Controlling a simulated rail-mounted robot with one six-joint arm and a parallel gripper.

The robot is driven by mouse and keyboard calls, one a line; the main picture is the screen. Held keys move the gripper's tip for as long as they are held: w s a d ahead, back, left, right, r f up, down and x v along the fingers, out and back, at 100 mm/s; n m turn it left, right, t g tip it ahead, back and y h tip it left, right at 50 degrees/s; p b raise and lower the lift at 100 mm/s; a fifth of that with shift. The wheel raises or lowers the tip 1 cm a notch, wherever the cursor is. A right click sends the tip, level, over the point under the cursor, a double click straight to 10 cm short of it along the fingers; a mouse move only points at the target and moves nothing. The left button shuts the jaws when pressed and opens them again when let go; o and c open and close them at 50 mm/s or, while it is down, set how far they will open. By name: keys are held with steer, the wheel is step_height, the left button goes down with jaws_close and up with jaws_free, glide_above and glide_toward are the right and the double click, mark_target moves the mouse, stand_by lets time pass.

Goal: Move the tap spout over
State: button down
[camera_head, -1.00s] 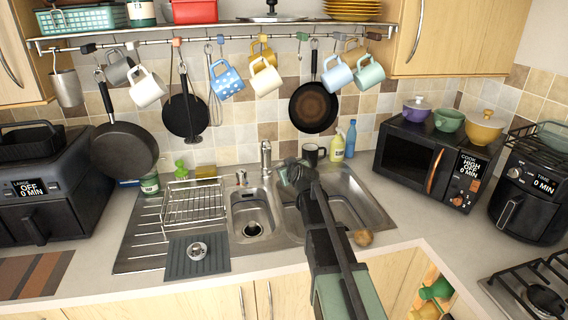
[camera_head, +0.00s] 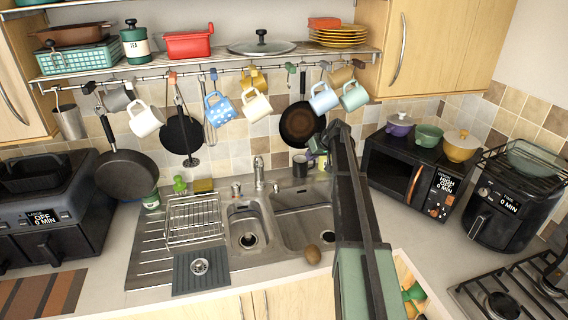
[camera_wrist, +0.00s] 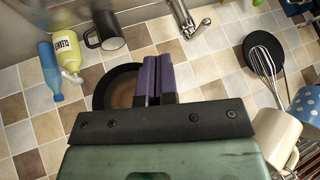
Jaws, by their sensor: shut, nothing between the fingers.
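The chrome tap (camera_head: 259,172) stands behind the sink, near the divider between the two basins. It also shows at the top of the wrist view (camera_wrist: 200,27), with a lever-like part to its right. The spout's exact direction is hard to make out. My gripper (camera_wrist: 155,62) is shut and empty, its purple fingers together. In the wrist view the fingertips are below and left of the tap, apart from it. In the head view my gripper is largely hidden behind my arm, right of the tap and near the hanging pan.
A dark mug (camera_wrist: 104,32), a yellow bottle (camera_wrist: 68,58) and a blue bottle (camera_wrist: 49,68) stand by the wall. Mugs and a black pan (camera_head: 302,124) hang from the rail. A dish rack (camera_head: 194,220) is left of the sink.

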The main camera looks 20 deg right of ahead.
steer(key=w+a+f+g+y+b, duration=0.1)
steer(key=a+f+g+b, duration=0.1)
steer(key=a+f+b, duration=0.7)
steer(key=shift+w+a+f+n+y+b, duration=0.2)
steer(key=shift+a+f+n+y+b, duration=0.15)
steer(key=shift+a+f, duration=0.45)
steer(key=shift+s+a+r, duration=0.1)
steer(key=shift+a+r, duration=0.05)
steer(key=shift+a, duration=0.05)
